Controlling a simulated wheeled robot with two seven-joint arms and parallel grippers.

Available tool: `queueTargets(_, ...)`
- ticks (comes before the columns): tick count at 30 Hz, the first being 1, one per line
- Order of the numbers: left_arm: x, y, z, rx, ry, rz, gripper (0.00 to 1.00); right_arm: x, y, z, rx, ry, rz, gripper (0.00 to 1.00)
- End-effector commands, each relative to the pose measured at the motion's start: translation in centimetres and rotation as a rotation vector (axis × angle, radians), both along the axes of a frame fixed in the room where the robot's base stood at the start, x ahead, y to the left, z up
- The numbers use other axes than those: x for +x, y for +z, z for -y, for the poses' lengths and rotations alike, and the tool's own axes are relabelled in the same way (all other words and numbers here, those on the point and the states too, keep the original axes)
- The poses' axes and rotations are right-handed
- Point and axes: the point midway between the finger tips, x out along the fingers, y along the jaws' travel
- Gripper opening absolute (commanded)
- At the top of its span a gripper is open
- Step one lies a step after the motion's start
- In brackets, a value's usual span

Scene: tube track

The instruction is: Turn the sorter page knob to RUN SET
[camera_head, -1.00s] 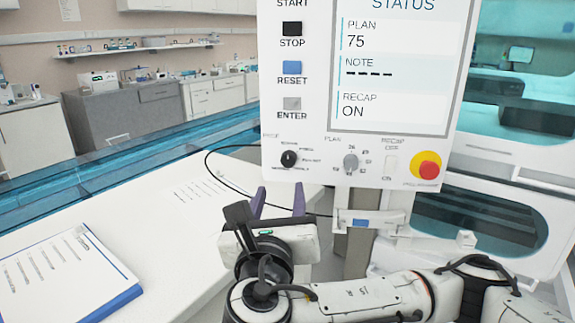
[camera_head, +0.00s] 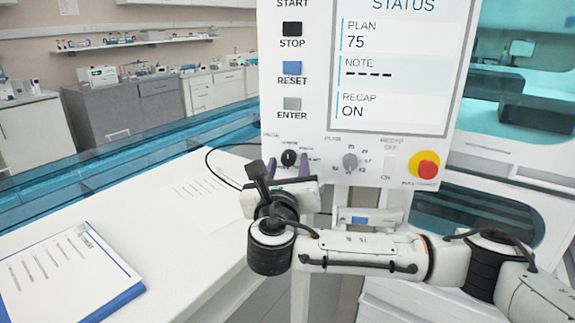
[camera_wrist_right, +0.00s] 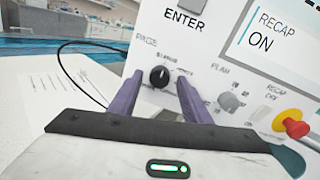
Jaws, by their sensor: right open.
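The sorter panel (camera_head: 320,120) stands upright ahead of me. Its black round page knob (camera_head: 289,158) is at the lower left, under the ENTER button; it also shows in the right wrist view (camera_wrist_right: 159,76) with labels around it, too small to read surely. Its pointer mark faces roughly upward there. My right gripper (camera_head: 288,168) is open, its purple fingers pointing at the panel, one on each side of the knob in the picture. In the right wrist view its fingertips (camera_wrist_right: 159,78) flank the knob. I see no contact with it. My left gripper is not in view.
A grey PLAN knob (camera_head: 350,160), a RECAP switch (camera_head: 387,165) and a red stop button (camera_head: 427,168) sit right of the page knob. A black cable (camera_head: 210,160) loops at the panel's left. A blue-edged document (camera_head: 65,265) lies on the white table (camera_head: 180,240).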

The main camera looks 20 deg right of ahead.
Motion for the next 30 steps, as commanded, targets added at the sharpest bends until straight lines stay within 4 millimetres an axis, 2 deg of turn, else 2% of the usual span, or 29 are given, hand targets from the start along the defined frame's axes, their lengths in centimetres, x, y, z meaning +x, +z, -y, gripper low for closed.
queueTargets(3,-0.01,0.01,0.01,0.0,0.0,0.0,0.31,-0.02,0.0,0.0,0.0,0.0,0.0,0.42)
queueTargets(10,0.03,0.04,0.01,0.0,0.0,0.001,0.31,-0.04,0.01,-0.01,0.0,0.0,0.0,0.03)
queueTargets(20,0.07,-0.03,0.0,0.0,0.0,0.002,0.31,-0.05,-0.09,-0.06,0.039,0.0,0.018,0.03)
queueTargets(30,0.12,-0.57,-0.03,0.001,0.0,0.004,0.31,-0.04,-0.34,-0.15,0.245,0.0,0.121,0.03)
